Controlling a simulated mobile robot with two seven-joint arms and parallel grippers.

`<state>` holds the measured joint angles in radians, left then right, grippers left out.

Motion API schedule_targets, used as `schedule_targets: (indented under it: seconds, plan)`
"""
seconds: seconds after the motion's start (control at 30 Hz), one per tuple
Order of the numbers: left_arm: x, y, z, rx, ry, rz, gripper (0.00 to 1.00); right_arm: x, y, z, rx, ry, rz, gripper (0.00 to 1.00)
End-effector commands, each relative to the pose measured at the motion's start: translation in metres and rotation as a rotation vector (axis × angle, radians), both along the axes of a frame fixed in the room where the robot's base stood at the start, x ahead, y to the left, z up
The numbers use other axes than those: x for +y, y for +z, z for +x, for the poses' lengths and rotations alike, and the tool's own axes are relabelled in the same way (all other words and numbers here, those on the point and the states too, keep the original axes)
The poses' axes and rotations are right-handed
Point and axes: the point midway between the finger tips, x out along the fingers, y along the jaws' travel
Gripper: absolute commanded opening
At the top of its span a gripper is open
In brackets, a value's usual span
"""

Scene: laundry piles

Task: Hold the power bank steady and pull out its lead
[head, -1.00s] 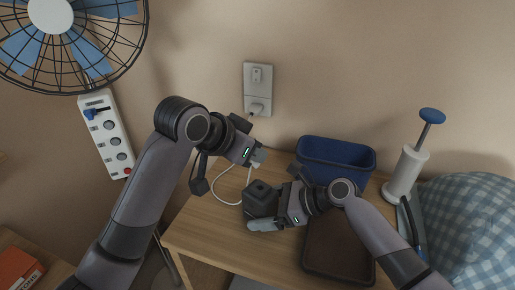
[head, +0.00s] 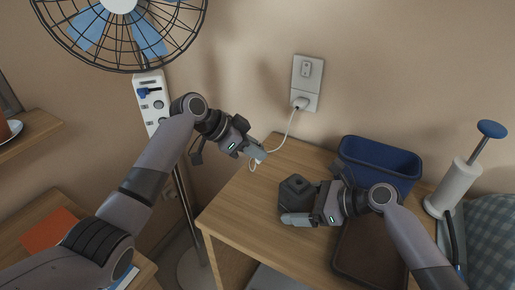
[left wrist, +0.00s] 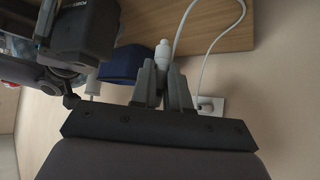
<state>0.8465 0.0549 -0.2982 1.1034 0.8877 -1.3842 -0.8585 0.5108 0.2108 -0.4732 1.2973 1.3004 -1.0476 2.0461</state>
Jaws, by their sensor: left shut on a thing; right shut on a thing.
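The power bank (head: 294,188) is a dark grey block near the left part of the wooden table. My right gripper (head: 300,208) is shut on it; one pale finger shows along its near side. Its printed dark body also shows large in the left wrist view (left wrist: 88,28). The lead (head: 288,134) is a thin white cable from the wall socket to my left gripper (head: 258,153). In the left wrist view my left gripper's fingers (left wrist: 163,88) are shut on the lead's white plug end (left wrist: 163,52). The plug end appears apart from the power bank.
A wall socket (head: 307,75) holds the cable's other end. A fan (head: 120,30) stands left. Bare tabletop (head: 245,215) lies left of the power bank.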

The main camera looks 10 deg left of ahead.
Motion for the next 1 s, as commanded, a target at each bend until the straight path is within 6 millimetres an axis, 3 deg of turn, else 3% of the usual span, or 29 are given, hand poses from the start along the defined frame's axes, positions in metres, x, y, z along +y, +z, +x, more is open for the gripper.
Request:
schedule_targets:
  seconds: [0.27, 1.0]
  plan:
    - [0.0, -0.007, 0.0, 0.001, -0.001, -0.003, 0.0, 0.0, 0.0, 0.0, 0.0, 0.001, 0.0, 0.74]
    - [-0.001, -0.064, 0.0, 0.001, -0.001, -0.001, 0.0, 0.0, 0.0, 0.0, 0.001, 0.002, 0.0, 0.74]
